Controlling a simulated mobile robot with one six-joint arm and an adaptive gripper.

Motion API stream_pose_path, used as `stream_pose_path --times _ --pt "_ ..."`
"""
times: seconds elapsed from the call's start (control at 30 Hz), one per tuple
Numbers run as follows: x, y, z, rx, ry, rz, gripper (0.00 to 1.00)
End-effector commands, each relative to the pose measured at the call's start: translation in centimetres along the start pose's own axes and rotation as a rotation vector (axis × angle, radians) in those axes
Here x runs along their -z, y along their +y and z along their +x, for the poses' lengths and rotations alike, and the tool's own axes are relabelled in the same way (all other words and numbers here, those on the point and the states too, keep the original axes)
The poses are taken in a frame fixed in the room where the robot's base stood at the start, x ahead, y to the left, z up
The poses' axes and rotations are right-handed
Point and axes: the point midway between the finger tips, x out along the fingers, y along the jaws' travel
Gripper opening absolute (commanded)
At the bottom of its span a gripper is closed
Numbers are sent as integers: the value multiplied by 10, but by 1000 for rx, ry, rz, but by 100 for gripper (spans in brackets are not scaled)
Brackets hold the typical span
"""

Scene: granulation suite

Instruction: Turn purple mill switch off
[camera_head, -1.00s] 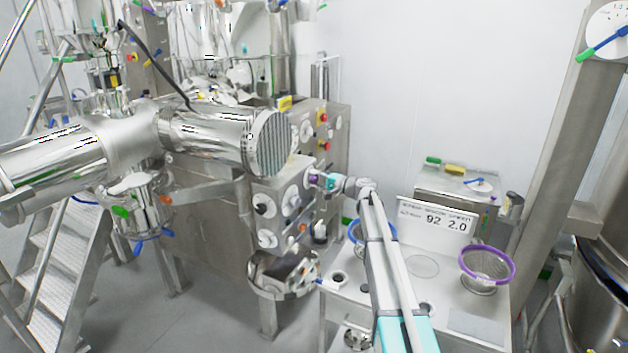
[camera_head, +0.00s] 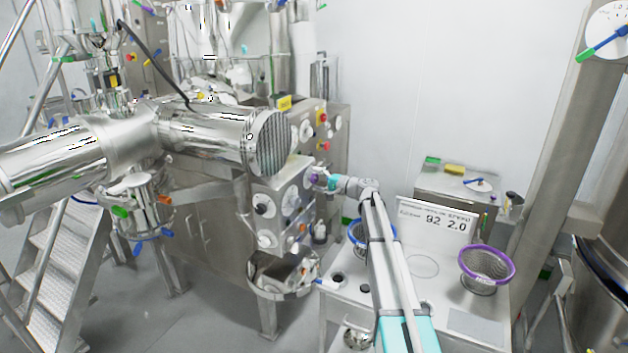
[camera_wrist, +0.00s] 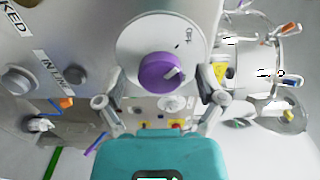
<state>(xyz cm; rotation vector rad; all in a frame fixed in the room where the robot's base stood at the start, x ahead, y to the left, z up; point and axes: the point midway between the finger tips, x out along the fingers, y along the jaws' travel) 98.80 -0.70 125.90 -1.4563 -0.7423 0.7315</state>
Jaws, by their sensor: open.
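The purple mill switch (camera_wrist: 160,72) is a round knob on a white dial in the wrist view. In the head view the purple switch (camera_head: 313,173) is small, on the steel panel's side. My gripper (camera_wrist: 162,88) is open, with one finger on each side of the knob. I cannot tell whether the fingers touch it. My gripper also shows at the panel in the head view (camera_head: 320,179), where its fingers are too small to read.
A large steel cylinder (camera_head: 215,138) lies left of the panel. A steel bench (camera_head: 400,300) stands below my arm, with a purple-rimmed sieve (camera_head: 487,268) and a display sign (camera_head: 437,221). Other knobs, such as a black one (camera_head: 262,208), sit close by on the panel.

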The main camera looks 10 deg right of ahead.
Motion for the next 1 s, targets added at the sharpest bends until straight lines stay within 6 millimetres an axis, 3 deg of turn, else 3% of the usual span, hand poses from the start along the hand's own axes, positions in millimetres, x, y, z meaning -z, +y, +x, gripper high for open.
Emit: stream_pose_path --times 0.6,0.8,1.0 --pt "0 0 -88 0 2 0 88" --pt "0 0 -106 0 1 0 88" --pt "1 0 -112 0 1 0 88"
